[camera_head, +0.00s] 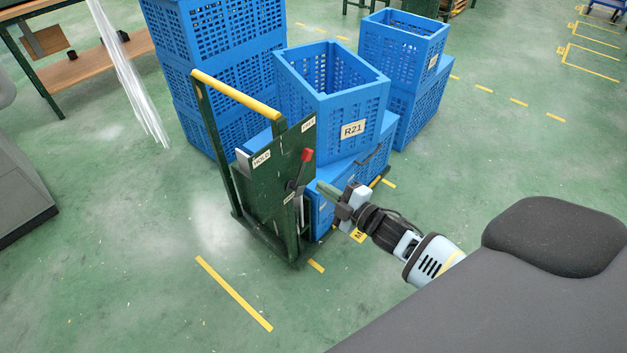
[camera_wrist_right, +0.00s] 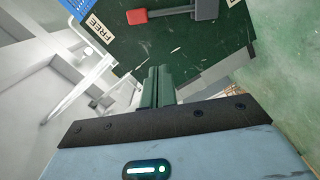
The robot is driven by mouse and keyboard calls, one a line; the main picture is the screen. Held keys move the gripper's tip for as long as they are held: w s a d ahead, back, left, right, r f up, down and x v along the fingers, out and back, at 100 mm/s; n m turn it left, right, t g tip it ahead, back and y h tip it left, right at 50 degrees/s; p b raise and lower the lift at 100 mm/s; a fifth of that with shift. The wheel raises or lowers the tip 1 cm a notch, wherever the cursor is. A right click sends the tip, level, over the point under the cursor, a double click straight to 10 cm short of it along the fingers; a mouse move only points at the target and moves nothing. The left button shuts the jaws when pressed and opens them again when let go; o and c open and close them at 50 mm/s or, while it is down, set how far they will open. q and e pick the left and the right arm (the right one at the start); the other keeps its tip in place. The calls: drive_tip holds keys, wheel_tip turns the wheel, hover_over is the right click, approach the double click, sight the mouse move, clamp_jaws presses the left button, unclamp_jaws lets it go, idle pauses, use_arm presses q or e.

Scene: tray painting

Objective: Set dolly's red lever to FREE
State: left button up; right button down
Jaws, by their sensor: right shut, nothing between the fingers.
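The dark green dolly (camera_head: 262,190) stands upright with a yellow handle bar (camera_head: 235,95). Its panel has a HOLD label (camera_head: 262,160) at upper left and a FREE label (camera_head: 308,124) at upper right. The red lever (camera_head: 307,156) leans up and right, its knob below the FREE label. In the wrist view the red knob (camera_wrist_right: 137,16) is near the FREE label (camera_wrist_right: 95,25), apart from it. My right gripper (camera_head: 327,188) is shut and empty, just right of the panel; its green fingers (camera_wrist_right: 158,86) point at the panel, apart from the knob. My left gripper is not seen.
Blue crates stand behind the dolly, one labelled R21 (camera_head: 330,105), with a tall stack (camera_head: 215,55) and another stack (camera_head: 400,70). A workbench (camera_head: 85,60) is at upper left. Green floor with yellow marks (camera_head: 235,292) is clear in front and left.

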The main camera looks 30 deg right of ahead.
drive_tip(key=shift+v, duration=0.85)
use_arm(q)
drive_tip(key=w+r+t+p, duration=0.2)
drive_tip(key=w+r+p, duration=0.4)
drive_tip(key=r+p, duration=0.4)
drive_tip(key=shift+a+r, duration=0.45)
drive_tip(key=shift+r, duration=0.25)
use_arm(e)
drive_tip(key=s+a+f+m+g+h, duration=0.1)
drive_tip(key=s+m, duration=0.4)
drive_tip(key=s, duration=0.7)
drive_tip(key=s+a+f+m+g+h, duration=0.1)
drive_tip(key=s+a+m+g, duration=0.3)
drive_tip(key=s, duration=0.8)
drive_tip(key=s+a+f+m+g+h, duration=0.1)
drive_tip(key=s+a+m+g, duration=0.2)
drive_tip(key=s, duration=0.9)
drive_tip(key=a+m, duration=0.2)
drive_tip(key=shift+s+f+m, duration=0.25)
drive_tip(key=shift+s+m, duration=0.05)
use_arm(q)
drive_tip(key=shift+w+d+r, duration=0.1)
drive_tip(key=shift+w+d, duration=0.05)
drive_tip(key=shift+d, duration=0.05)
use_arm(e)
drive_tip(key=shift+a, duration=0.1)
